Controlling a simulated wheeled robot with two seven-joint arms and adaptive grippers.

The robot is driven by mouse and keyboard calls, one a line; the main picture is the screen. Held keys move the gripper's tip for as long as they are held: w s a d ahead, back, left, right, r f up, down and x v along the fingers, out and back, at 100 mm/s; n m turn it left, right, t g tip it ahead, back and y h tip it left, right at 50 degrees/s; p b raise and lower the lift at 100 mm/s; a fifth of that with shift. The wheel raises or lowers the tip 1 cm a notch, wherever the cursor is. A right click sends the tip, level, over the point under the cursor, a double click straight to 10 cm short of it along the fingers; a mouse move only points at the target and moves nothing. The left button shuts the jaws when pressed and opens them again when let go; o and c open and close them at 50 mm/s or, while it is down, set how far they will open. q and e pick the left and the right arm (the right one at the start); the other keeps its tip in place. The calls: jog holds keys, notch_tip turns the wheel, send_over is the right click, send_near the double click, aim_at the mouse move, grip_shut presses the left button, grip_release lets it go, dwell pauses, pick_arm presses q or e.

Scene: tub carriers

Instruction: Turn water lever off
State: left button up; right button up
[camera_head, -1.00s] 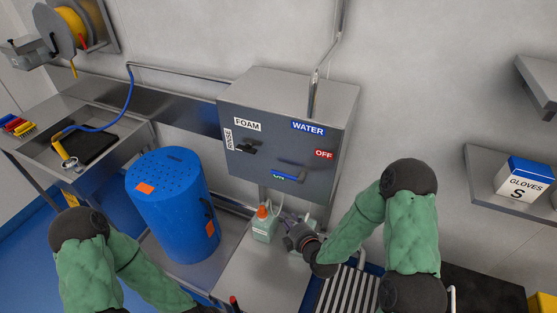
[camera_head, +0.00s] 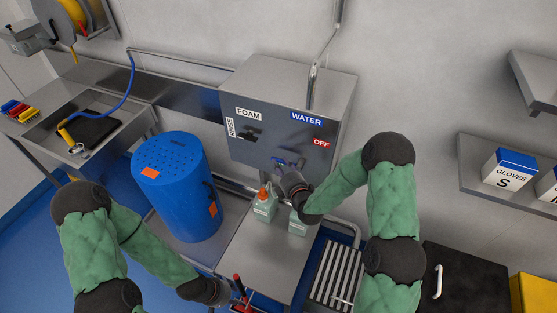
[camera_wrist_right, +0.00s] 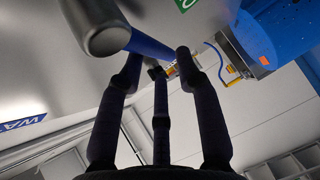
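The steel control box (camera_head: 325,100) carries a WATER label (camera_head: 307,119) and an OFF label (camera_head: 321,143). The blue water lever (camera_head: 279,160) is on its front, partly hidden by my right gripper (camera_head: 284,168). In the right wrist view the lever's grey hub (camera_wrist_right: 92,28) and blue handle (camera_wrist_right: 150,45) cross close to the fingertips. My right gripper (camera_wrist_right: 157,60) has its fingers spread, with the handle at its tips; I cannot tell whether they touch. My left gripper (camera_head: 228,296) is low at the bottom of the head view, too small to read.
A black lever by the FOAM label (camera_head: 248,114) is left of the water lever. Below stand pale bottles (camera_head: 264,207), one with an orange cap. A blue drum (camera_head: 176,190) stands left, a glove shelf (camera_head: 500,190) right. A red-handled item (camera_head: 238,284) is near my left gripper.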

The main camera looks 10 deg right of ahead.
jog(key=shift+x, duration=1.4)
grip_shut()
